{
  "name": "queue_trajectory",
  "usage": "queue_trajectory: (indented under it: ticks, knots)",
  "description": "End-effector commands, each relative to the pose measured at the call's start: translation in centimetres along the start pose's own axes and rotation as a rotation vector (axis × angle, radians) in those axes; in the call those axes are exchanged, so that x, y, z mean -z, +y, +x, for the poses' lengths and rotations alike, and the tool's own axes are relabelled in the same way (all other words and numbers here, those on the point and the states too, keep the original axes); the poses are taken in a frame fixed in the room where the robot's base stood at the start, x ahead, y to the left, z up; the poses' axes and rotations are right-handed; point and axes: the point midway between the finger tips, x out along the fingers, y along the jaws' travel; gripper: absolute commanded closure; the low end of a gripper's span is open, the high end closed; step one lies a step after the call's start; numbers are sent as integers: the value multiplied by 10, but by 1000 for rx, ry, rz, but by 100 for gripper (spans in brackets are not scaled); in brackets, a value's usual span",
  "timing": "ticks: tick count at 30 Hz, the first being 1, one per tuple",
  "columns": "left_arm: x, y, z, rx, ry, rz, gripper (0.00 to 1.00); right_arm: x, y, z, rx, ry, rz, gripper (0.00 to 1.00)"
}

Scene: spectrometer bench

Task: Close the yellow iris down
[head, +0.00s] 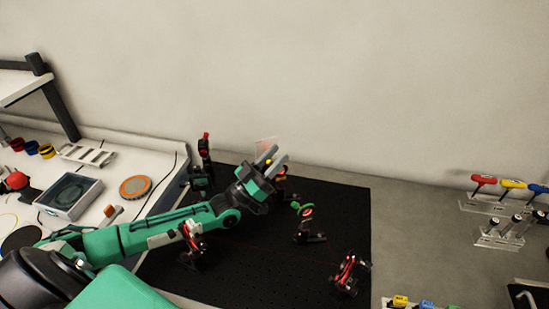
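My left gripper (272,158) is over the far part of the black breadboard (340,205), its two fingers parallel with a gap between them. Small yellow parts of what looks like the yellow iris (282,171) show beside and between the fingers. Most of that mount is hidden behind the gripper, so its lever position and any contact cannot be told. A mount with a green part and a red ring (307,212) stands to the right of the gripper. My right gripper is not in view.
Red-and-black mounts stand at the front right (347,273) and beside my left forearm (192,240). A dark post with a red top (205,147) stands at the back left. Coloured-handled drivers (512,184) sit in a rack at right. Grey bench between is clear.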

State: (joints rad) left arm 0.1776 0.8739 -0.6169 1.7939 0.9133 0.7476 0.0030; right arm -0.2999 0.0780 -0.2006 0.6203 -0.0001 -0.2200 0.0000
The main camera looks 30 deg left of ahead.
Motion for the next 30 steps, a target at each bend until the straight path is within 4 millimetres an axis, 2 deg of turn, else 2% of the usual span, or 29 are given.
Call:
queue_trajectory:
  ticks: [8, 13, 22, 30]
  knots:
    - [2, 0, 1, 0, 1, 1, 65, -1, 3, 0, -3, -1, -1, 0]
    - [17, 2, 11, 0, 4, 1, 65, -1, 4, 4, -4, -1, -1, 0]
    - [75, 10, 50, -2, 5, 0, 65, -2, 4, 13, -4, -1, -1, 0]
    - [129, 16, 88, 0, 6, -2, 65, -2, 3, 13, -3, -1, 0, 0]
